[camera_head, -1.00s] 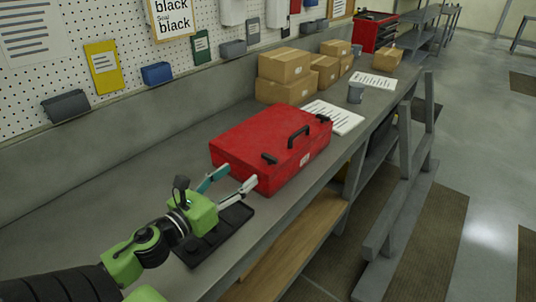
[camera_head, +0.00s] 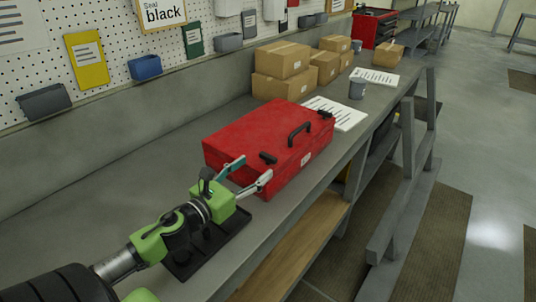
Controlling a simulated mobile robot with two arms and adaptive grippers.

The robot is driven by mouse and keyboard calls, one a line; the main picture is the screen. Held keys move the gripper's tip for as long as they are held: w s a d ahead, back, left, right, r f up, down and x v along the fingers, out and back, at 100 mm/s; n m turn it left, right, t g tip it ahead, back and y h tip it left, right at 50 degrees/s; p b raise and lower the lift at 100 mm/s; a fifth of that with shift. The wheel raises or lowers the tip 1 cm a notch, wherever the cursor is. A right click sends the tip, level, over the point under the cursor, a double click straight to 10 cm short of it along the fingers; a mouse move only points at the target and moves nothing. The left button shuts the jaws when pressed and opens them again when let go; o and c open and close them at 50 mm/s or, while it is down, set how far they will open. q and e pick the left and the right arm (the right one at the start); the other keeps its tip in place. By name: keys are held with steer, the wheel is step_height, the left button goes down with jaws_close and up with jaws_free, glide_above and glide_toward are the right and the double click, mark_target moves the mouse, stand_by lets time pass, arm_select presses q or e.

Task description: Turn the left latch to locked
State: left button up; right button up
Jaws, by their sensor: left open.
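A closed red case (camera_head: 245,137) sits on the grey workbench. No contact with the latch is visible. The fingers hide part of the case's near end. My right gripper is out of view.
A black tray (camera_head: 186,269) lies on the bench under my left gripper. A pegboard wall (camera_head: 118,62) runs along the left. The bench's front edge is close to the case.

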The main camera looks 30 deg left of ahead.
mark_target(266, 159)
arm_select(q)
steer(key=w, duration=0.3)
steer(key=w+p, duration=0.1)
steer(key=w, duration=0.2)
steer(key=shift+d+r, duration=0.1)
steer(key=shift+d, duration=0.1)
steer(key=shift+w+d+p, duration=0.1)
steer(key=shift+w+p, duration=0.3)
steer(key=shift+w, duration=0.3)
steer(key=c, duration=1.1)
